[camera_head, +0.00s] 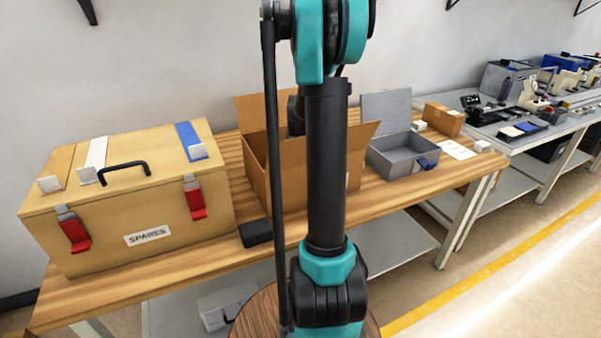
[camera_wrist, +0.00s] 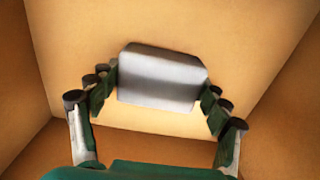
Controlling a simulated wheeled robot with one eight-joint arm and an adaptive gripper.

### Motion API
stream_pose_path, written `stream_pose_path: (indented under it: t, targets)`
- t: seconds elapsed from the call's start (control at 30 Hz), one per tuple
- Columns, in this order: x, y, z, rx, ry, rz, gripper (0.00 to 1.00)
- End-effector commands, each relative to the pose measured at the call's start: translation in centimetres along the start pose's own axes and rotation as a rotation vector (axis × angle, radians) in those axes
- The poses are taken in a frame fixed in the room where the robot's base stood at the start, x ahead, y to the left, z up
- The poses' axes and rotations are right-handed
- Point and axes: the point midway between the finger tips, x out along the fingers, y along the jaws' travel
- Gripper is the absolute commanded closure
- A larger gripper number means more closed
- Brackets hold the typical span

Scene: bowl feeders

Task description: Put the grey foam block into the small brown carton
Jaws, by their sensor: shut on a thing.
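The grey foam block (camera_wrist: 160,72) is between the fingers of my gripper (camera_wrist: 158,92) in the wrist view. My gripper is shut on its two sides. Tan carton walls and a tan floor surround the block and fingers. I cannot tell whether the block touches the floor. In the head view an open brown carton (camera_head: 262,172) with raised flaps stands mid-table, partly behind my arm. My gripper and the block are hidden there. A smaller brown carton (camera_head: 443,118), seemingly closed, stands at the back right of the table.
A tan SPARES case (camera_head: 130,215) with red latches stands left of the open carton. A small black box (camera_head: 256,232) lies at the front edge. An open grey metal box (camera_head: 400,160) stands to the right. Another bench with equipment (camera_head: 530,95) is farther right.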

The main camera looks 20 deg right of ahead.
Motion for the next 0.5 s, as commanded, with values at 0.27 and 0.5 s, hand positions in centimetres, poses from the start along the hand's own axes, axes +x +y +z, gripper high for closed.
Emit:
stream_pose_path:
  t: [0.27, 0.5]
  targets:
    - [0.13, 0.0, -0.01, 0.0, 0.0, 0.0, 0.43]
    - [0.24, 0.0, -0.01, 0.0, 0.0, 0.0, 0.03]
